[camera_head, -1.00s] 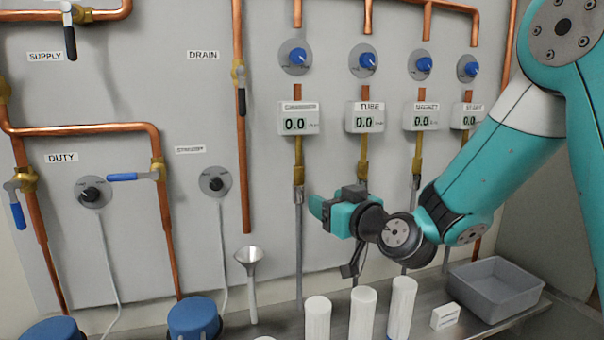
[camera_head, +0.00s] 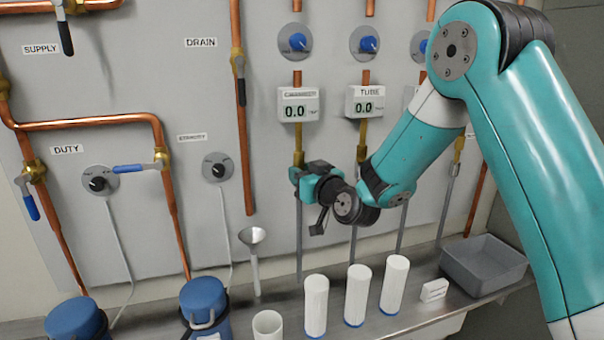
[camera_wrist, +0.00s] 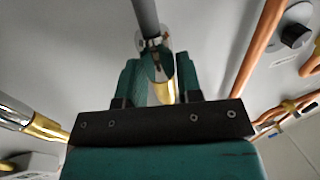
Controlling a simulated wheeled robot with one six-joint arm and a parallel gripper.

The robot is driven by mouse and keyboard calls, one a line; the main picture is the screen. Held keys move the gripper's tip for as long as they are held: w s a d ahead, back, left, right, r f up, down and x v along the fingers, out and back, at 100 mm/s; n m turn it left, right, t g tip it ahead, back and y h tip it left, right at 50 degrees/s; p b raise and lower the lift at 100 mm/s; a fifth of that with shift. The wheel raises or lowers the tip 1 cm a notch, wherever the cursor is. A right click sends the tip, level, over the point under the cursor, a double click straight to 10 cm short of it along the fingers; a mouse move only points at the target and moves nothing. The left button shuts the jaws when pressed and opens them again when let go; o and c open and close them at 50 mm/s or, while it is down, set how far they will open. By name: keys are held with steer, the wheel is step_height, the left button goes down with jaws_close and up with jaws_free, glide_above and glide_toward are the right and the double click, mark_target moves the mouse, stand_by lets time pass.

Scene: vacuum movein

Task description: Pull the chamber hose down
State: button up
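The chamber hose (camera_head: 299,245) is a thin grey hose hanging straight down from a brass fitting (camera_head: 299,152) below the left gauge (camera_head: 298,105), whose small label looks like "CHAMBER". My gripper (camera_head: 298,180) is at the top of this hose, just under the brass. In the wrist view the hose (camera_wrist: 145,14) runs away from the silver and brass joint, which lies in line with the gap between my teal fingers (camera_wrist: 158,75). The fingers stand on both sides of the joint. Whether they press on it cannot be made out.
The tube gauge (camera_head: 365,102) and its hose are just right of my gripper. Below are a funnel (camera_head: 253,240), white cylinders (camera_head: 316,305), blue-lidded containers (camera_head: 203,296) and a grey bin (camera_head: 484,264) on the metal bench. A copper pipe (camera_head: 242,140) runs down on the left.

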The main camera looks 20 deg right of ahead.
jaws_close()
step_height(320, 180, down, 4)
steer(key=b, duration=0.5)
steer(key=shift+f, duration=0.1)
steer(key=o, duration=0.5)
jaws_free()
steer(key=shift+b+v, duration=6.8)
steer(key=shift+v, duration=1.95)
